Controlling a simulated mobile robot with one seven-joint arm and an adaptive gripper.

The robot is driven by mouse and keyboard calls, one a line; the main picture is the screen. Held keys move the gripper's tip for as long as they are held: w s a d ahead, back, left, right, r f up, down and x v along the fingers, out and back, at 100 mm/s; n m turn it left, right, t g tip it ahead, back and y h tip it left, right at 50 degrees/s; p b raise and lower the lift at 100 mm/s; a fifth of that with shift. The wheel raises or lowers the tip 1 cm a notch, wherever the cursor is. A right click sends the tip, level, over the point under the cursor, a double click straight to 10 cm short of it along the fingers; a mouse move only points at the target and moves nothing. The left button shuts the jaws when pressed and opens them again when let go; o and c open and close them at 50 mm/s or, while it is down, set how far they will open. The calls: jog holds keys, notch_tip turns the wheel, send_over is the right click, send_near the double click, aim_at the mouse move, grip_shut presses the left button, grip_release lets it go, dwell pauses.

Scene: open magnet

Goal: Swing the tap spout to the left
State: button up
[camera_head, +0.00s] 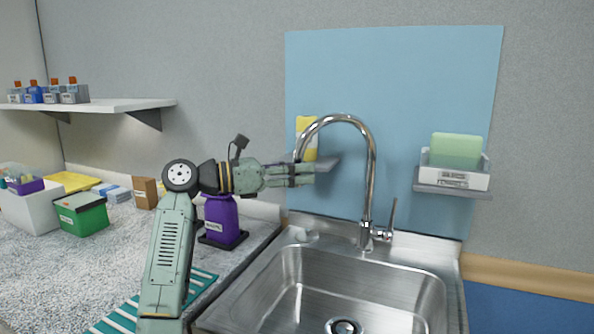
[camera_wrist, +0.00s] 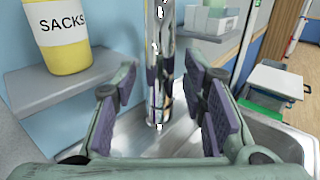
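The chrome tap spout (camera_head: 343,118) arches up from its base on the sink's back rim and curves over to the left in the head view. Its downward end is close to my gripper (camera_head: 311,174), which reaches in from the left. In the wrist view the spout (camera_wrist: 158,50) is an upright chrome tube between the two spread fingers of my gripper (camera_wrist: 160,82). The fingers are open, with a visible gap on each side of the tube. The tap handle (camera_head: 392,216) is at the right of the base.
A steel sink (camera_head: 432,290) lies below. Close behind my gripper, a small grey shelf (camera_wrist: 62,84) holds a yellow container labelled SACKS (camera_wrist: 60,40). A purple container (camera_head: 221,216) stands below my arm. A sponge holder (camera_head: 455,176) is on the right wall.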

jog(key=v, duration=1.2)
